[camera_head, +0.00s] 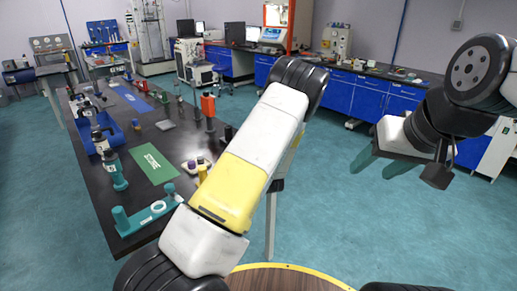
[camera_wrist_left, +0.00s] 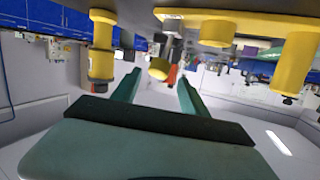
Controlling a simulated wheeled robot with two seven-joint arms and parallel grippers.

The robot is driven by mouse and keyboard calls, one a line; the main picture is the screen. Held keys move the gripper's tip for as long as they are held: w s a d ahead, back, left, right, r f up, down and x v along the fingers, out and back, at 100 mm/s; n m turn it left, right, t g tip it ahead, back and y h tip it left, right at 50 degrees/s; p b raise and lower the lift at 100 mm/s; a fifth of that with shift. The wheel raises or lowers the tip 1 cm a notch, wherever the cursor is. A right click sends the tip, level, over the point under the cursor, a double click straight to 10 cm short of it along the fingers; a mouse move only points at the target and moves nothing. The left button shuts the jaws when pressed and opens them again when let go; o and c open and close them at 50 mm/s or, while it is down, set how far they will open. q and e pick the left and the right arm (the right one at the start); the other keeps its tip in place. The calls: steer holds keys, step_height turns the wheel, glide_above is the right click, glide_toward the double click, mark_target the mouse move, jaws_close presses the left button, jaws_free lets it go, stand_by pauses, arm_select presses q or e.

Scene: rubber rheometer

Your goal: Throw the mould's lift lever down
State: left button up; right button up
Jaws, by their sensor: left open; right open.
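I cannot pick out the mould's lift lever with certainty in either view. In the left wrist view my left gripper (camera_wrist_left: 158,78) is open, with its two teal fingers apart. A small red-orange part (camera_wrist_left: 172,74) shows between the fingers, and I cannot tell whether it is near or far. Yellow cylindrical parts (camera_wrist_left: 101,45) hang into the top of that view. In the head view the left gripper is hidden behind my white and yellow arm. My right gripper (camera_head: 385,165) is open and empty over the floor at the right.
A long dark bench (camera_head: 133,128) at the left carries several devices, a green mat (camera_head: 153,164) and a teal fixture (camera_head: 147,214). Blue cabinets (camera_head: 369,98) line the back wall, with an orange-framed machine (camera_head: 290,18) there. The teal floor between is open.

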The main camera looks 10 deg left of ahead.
arm_select(q)
steer(key=shift+s+d+f+m+t+y, duration=0.15)
steer(key=shift+f+m+t+y, duration=0.1)
steer(key=shift+f+m+t, duration=0.3)
steer(key=shift+s+d+f+m+t+y, duration=0.1)
steer(key=shift+f+m+t+y, duration=0.2)
steer(key=shift+t, duration=0.35)
steer(key=x, duration=0.7)
steer(key=shift+w+a, duration=0.15)
steer(key=shift+w, duration=0.15)
steer(key=shift+c, duration=0.4)
jaws_close()
